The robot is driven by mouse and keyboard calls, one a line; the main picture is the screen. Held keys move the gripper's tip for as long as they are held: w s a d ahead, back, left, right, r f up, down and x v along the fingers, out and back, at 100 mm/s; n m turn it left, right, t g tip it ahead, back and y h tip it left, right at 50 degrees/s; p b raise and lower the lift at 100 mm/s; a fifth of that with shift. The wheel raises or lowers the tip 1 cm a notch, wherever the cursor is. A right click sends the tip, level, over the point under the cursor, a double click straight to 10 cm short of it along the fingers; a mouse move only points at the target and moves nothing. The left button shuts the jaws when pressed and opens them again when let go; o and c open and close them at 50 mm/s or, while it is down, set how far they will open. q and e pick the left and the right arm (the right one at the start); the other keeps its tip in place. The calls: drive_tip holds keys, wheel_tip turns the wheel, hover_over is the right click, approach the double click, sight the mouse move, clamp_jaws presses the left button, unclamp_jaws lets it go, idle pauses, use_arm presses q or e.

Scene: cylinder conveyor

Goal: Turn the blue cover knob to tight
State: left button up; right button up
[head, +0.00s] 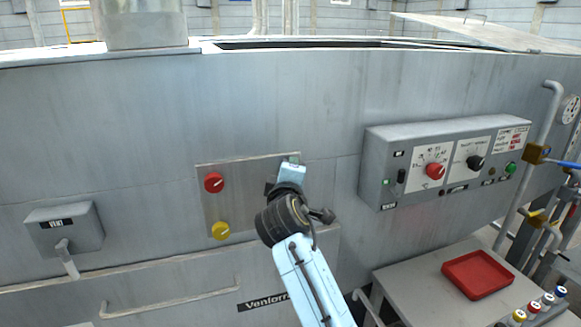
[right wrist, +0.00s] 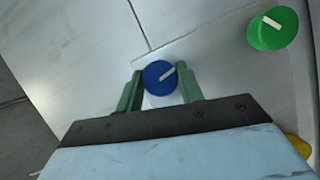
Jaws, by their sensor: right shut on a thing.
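The blue cover knob (right wrist: 158,79) is a round knob with a white pointer line, seen in the right wrist view. Its line slants toward the upper right of that picture. My right gripper (right wrist: 160,85) has its two green fingers on either side of the knob and is shut on it. In the head view my right gripper (head: 283,187) is at the right side of a metal plate (head: 240,200), and the blue knob is hidden behind it there. My left gripper is in no view.
The plate also carries a red knob (head: 214,182), a yellow knob (head: 221,230) and a green knob (right wrist: 273,29). A control box (head: 375,160) juts out at the right. A red tray (head: 478,275) lies on a side table. A vent box (head: 65,228) is at the left.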

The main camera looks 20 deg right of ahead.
drive_tip(key=shift+m+p, duration=0.3)
idle(0.4)
drive_tip(key=o, duration=1)
drive_tip(key=b+v, duration=0.1)
drive_tip(key=v, duration=1.2)
drive_tip(key=shift+s+r, duration=0.2)
